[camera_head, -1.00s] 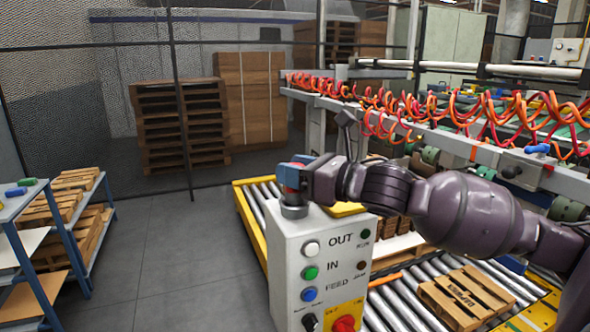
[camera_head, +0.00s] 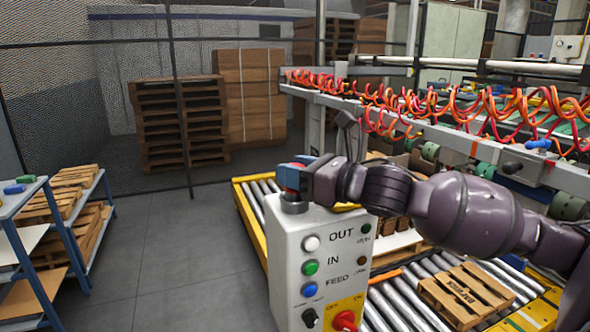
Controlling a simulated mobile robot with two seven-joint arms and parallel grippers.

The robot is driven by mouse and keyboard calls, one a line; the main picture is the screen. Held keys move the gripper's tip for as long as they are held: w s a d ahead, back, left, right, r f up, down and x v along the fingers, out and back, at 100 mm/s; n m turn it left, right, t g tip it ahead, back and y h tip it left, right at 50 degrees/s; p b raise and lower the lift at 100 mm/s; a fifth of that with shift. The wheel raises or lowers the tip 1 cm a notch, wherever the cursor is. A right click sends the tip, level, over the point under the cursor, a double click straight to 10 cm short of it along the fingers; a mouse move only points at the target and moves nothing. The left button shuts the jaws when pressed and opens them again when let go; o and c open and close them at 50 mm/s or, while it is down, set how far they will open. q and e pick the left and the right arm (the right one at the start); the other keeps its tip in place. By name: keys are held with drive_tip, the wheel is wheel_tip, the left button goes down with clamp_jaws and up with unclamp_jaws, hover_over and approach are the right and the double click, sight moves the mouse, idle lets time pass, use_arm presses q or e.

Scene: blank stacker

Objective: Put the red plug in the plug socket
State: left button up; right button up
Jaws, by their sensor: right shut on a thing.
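The red plug (camera_head: 291,166) shows as a small red part at the top of the grey control box (camera_head: 290,240). My right gripper (camera_head: 290,180) is shut on it, with blue parts showing beside the red. The plug is directly above a round grey socket (camera_head: 293,203) on the box top. I cannot tell how deep the plug sits in the socket, because the gripper covers the join. My left gripper is not in view.
The box front carries several buttons and a red knob (camera_head: 345,321). A roller conveyor (camera_head: 400,300) with a wooden pallet (camera_head: 465,295) lies at the right. Orange coiled hoses (camera_head: 430,105) hang behind my arm. A shelf rack (camera_head: 55,225) stands left; the floor (camera_head: 160,250) between is clear.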

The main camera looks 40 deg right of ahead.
sight(321, 215)
drive_tip(key=shift+f, duration=0.3)
drive_tip(key=shift+f, duration=0.2)
drive_tip(key=o, duration=1)
drive_tip(key=shift+s+d, duration=0.1)
drive_tip(key=shift+s+d, duration=0.25)
drive_tip(key=shift+s, duration=0.3)
drive_tip(key=shift+v, duration=2)
drive_tip(key=shift+p+v, duration=0.6)
drive_tip(key=shift+v, duration=2.1)
drive_tip(key=shift+a, duration=0.1)
